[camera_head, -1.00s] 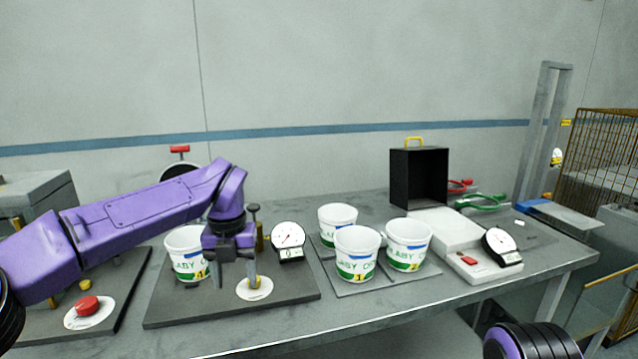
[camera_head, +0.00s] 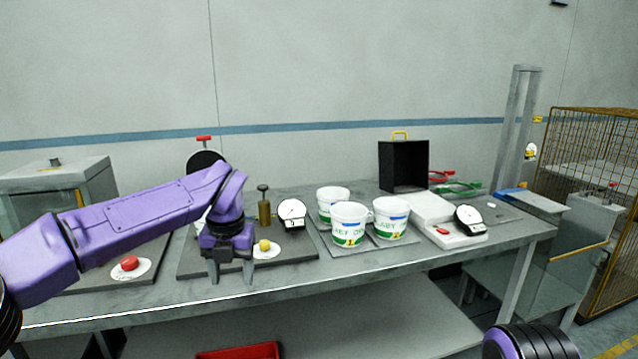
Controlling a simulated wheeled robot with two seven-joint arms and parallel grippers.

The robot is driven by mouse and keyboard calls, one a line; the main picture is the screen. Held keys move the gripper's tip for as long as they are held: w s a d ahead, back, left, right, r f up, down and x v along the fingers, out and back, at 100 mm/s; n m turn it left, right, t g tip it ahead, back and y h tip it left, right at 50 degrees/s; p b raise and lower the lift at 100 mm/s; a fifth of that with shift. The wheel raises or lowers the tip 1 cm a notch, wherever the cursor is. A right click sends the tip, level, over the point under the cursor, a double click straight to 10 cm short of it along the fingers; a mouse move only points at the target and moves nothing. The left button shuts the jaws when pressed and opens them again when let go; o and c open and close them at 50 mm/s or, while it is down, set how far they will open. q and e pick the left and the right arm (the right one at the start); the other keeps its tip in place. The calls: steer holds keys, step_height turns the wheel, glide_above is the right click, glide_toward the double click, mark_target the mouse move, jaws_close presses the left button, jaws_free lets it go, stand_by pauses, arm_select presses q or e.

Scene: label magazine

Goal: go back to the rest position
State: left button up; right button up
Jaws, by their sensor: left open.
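My left gripper (camera_head: 231,274) hangs over the front part of the workbench (camera_head: 345,276), fingers pointing down, open and empty. Its purple arm comes in from the left. Behind the gripper is a dark board (camera_head: 298,247) with a round dial gauge (camera_head: 292,213), a brass post (camera_head: 264,211) and a yellow knob (camera_head: 265,246) on a white disc. The arm hides most of a white tub (camera_head: 199,224) there. Only a dark and purple rounded part of my right arm shows at the bottom right; its gripper is out of view.
Three white tubs with green labels, one of them here (camera_head: 348,224), stand on a grey plate right of the board. A black box (camera_head: 403,165), a white scale (camera_head: 452,236) and a red button (camera_head: 130,263) are on the bench. A wire cage (camera_head: 590,150) stands at right.

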arm_select(q)
steer(key=w+a+f+m+t+y, duration=0.25)
steer(key=f+m+t+y, duration=0.45)
steer(key=f, duration=0.6)
steer(key=s+f+m+h, duration=0.1)
steer(key=s+f+m, duration=0.3)
steer(key=f+m, duration=0.25)
steer(key=s+f+m+h, duration=0.1)
steer(key=s+f+m, duration=0.35)
steer(key=f, duration=0.35)
steer(key=s+a+f+m+g, duration=0.1)
steer(key=s+a+f+m, duration=0.2)
steer(key=s, duration=0.7)
steer(key=s+a+f+m+g+h, duration=0.1)
steer(key=s+f+m, duration=0.4)
steer(key=s, duration=0.6)
steer(key=s+a+f+m+g+h, duration=0.1)
steer(key=s+a+f, duration=0.4)
steer(key=s, duration=0.5)
steer(key=a+m+g, duration=0.1)
steer(key=m, duration=0.1)
steer(key=shift+s+f+m+g, duration=0.2)
steer(key=shift+s+m+g, duration=0.15)
steer(key=shift+m+g, duration=0.05)
